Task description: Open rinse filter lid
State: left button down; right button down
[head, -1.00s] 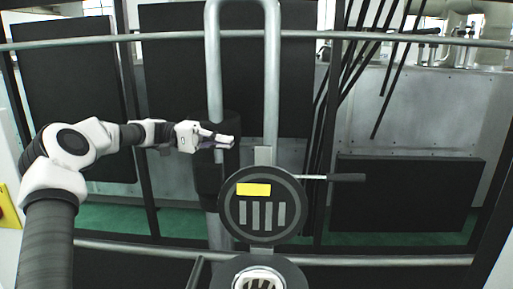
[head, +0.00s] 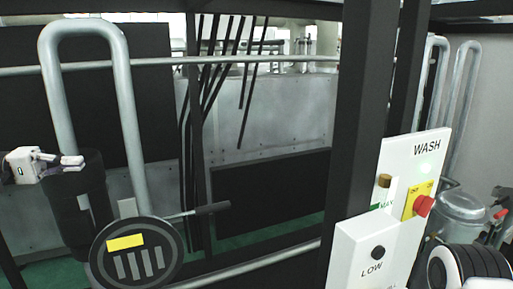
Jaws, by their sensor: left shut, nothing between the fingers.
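The rinse filter lid (head: 160,257) is a round dark disc with a yellow label and several grey bars, at the lower left of the head view. It faces me and looks shut. Its lever handle (head: 212,208) sticks out to the right, with a dark grip at the end. My left gripper (head: 72,162) is at the left edge, above and left of the lid, apart from it. It is shut and empty, in front of a dark cylinder. My right gripper is not in view.
A white WASH panel (head: 405,165) with a red button (head: 423,205) stands at the right, beside a thick dark post (head: 362,120). A bent grey pipe (head: 128,120) rises behind the lid. A horizontal rail (head: 285,60) crosses the back.

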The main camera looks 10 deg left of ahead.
aim_at(136, 250)
jog(key=k+l, duration=0.15)
jog(key=l, duration=0.15)
jog(key=k+l, duration=0.15)
jog(key=l, duration=0.15)
jog(key=k+l, duration=0.15)
jog(key=l, duration=0.15)
jog(key=k+l, duration=0.1)
jog(key=l, duration=0.25)
